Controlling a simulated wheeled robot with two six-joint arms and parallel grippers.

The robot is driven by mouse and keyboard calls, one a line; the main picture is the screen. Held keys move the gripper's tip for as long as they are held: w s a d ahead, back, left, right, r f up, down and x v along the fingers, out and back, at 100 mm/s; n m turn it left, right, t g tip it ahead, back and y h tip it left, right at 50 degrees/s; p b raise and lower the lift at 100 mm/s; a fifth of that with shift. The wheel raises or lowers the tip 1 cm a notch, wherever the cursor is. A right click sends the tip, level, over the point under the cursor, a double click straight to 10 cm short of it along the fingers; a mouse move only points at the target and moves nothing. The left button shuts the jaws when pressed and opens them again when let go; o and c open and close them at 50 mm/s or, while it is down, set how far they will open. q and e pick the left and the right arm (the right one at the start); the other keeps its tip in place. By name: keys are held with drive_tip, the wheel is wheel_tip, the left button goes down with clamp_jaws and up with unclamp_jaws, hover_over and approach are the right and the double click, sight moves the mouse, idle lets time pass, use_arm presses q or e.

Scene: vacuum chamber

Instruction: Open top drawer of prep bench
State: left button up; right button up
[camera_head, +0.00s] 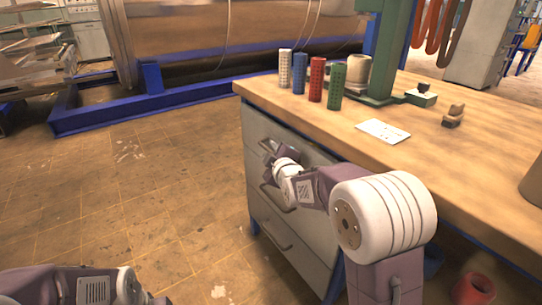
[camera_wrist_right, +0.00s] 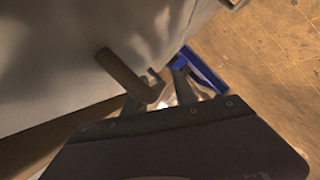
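The prep bench (camera_head: 445,135) has a wooden top and a grey drawer cabinet. Its top drawer (camera_head: 256,124) looks shut, its front flush with the cabinet. My right gripper (camera_head: 267,148) is at the top drawer's front and hides most of its handle. In the right wrist view, a brown bar handle (camera_wrist_right: 122,70) stands out from a grey face, and its end is at the fingers of my right gripper (camera_wrist_right: 167,75). The fingertips are apart; whether they grip the bar is unclear. My left arm shows at the bottom left, its fingers outside the picture.
Lower drawers with handles (camera_head: 274,236) sit beneath. White, blue, red and green (camera_head: 337,88) cylinders, a green stand (camera_head: 388,50) and a paper card (camera_head: 382,131) are on the bench top. A red pot (camera_head: 474,290) is on the floor. The floor (camera_head: 150,190) left of the drawers is clear.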

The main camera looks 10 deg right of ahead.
clamp_jaws()
idle(1.4)
